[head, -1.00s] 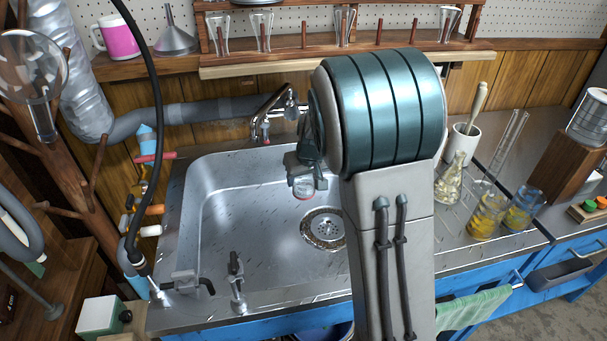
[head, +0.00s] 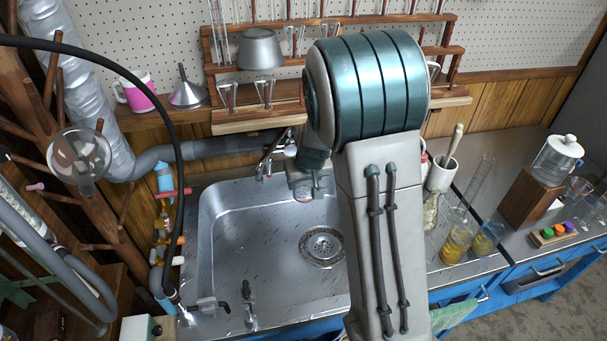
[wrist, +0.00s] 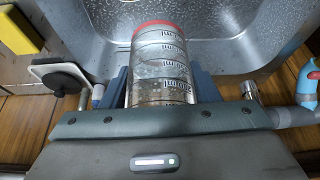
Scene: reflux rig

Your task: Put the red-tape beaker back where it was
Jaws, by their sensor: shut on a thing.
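The red-tape beaker (wrist: 160,65) is clear glass with printed ml marks and a red band at its far end in the wrist view. My gripper (wrist: 163,90) is shut on it, with one finger on each side. In the head view my gripper (head: 303,183) is over the back part of the steel sink, near the faucet. There, only a small part of the beaker (head: 303,198) shows below the jaws. My arm hides part of the sink and counter to the right.
The faucet (head: 268,160) stands close behind my gripper. A wooden rack (head: 232,118) with glassware is above the sink. The sink floor (head: 255,255) is clear.

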